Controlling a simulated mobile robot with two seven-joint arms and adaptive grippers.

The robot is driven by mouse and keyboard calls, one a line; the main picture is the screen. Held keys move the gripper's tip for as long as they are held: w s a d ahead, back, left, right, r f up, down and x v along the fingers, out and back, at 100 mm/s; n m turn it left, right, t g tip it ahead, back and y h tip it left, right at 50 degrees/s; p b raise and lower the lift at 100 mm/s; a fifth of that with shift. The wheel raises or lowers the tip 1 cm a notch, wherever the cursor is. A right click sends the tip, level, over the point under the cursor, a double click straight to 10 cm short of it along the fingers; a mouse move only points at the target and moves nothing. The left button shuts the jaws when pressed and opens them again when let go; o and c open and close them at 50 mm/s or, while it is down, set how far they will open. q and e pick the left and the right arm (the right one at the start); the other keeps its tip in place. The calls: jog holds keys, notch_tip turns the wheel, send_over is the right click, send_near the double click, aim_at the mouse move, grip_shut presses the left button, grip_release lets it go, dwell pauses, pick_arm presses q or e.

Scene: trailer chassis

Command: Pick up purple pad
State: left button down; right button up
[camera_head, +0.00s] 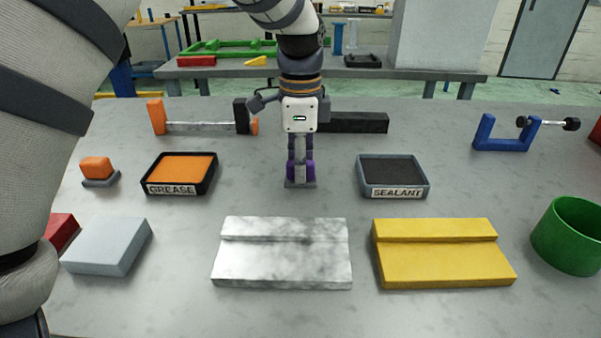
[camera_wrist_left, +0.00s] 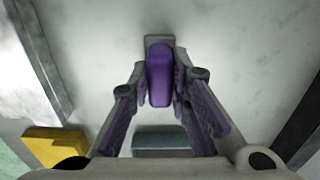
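The purple pad (camera_wrist_left: 159,80) stands on a small grey base (camera_wrist_left: 158,40) between my left gripper's fingers in the left wrist view. My left gripper (camera_head: 300,172) points straight down at the middle of the table in the head view. Its fingers lie close against both sides of the pad, with no clear gap, so it looks shut on it. In the head view the fingers mostly hide the pad, and the grey base (camera_head: 300,184) rests on the table. My right gripper is not in view.
A grease tray (camera_head: 205,187) stands left of the gripper and a sealant tray (camera_head: 365,187) right. In front are a marbled block (camera_head: 280,265) and a yellow block (camera_head: 440,265). An orange pad (camera_head: 96,167), orange-ended clamp (camera_head: 156,117) and green cylinder (camera_head: 545,240) stand further out.

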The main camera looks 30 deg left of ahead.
pick_arm(q)
jog(key=shift+r, duration=0.15)
jog(key=shift+r, duration=0.35)
jog(key=r, duration=0.2)
jog(key=d+r, duration=0.1)
jog(key=shift+s+r, duration=0.2)
jog(key=shift+r, duration=0.15)
jog(key=s+d+r+p, duration=0.1)
jog(key=s+d+r, duration=0.5)
jog(key=d, duration=0.5)
notch_tip(320, 180, up, 2)
jog(key=shift+s+r, duration=0.15)
jog(key=shift+s, duration=0.15)
jog(key=c, duration=2.1)
grip_release()
jog(key=shift+c, duration=0.2)
grip_shut()
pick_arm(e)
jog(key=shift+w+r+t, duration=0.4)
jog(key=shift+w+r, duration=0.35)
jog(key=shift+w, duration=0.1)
